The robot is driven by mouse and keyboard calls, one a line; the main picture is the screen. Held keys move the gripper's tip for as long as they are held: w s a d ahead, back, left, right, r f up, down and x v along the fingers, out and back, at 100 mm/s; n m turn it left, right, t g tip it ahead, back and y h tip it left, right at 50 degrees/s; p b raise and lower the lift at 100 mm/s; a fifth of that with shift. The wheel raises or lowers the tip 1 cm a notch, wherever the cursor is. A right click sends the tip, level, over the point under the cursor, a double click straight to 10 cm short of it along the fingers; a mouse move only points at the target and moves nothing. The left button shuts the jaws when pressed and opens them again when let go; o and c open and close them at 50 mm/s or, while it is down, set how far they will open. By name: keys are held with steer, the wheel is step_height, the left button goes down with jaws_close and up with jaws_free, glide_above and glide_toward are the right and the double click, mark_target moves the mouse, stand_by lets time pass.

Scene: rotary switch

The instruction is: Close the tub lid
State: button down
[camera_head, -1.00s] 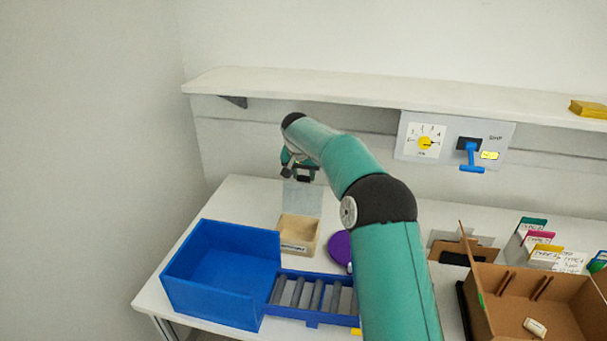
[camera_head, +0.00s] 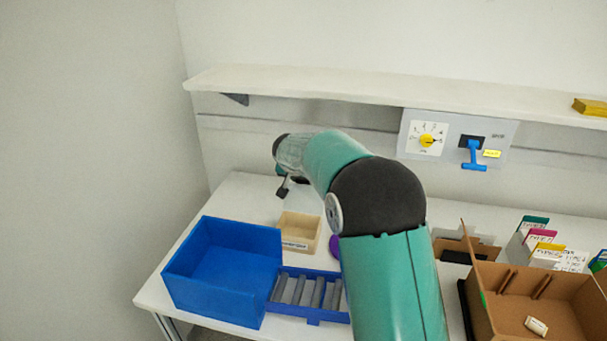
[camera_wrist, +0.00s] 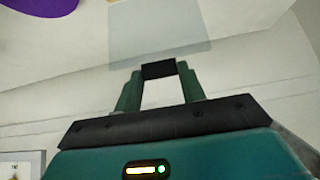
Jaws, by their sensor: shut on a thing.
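The tub is a small beige open box (camera_head: 300,232) with a label on its front, on the white table in the head view. Its clear lid (camera_head: 302,203) stands raised at the tub's back and is faint there. In the wrist view the lid (camera_wrist: 160,32) is a pale see-through panel. My gripper (camera_wrist: 158,70) is shut with its dark fingertips on the lid's free edge. In the head view my gripper (camera_head: 284,188) is behind and above the tub, partly hidden by my wrist.
A blue bin (camera_head: 222,270) and a blue roller tray (camera_head: 310,295) stand in front of the tub. A purple round thing (camera_head: 335,246) is mostly behind my arm. A shelf (camera_head: 400,98) runs above. A dial and switch panel (camera_head: 455,138) is on the wall. A cardboard box (camera_head: 535,300) stands right.

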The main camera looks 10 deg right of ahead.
steer(key=s+a+f, duration=0.4)
steer(key=s+f, duration=0.4)
steer(key=s, duration=0.3)
steer(key=shift+s+a+f, duration=0.15)
steer(key=shift+s+a, duration=0.05)
steer(key=shift+a, duration=0.2)
stand_by(0.3)
steer(key=c, duration=0.8)
jaws_free()
steer(key=shift+c, duration=0.2)
steer(key=shift+r, duration=0.25)
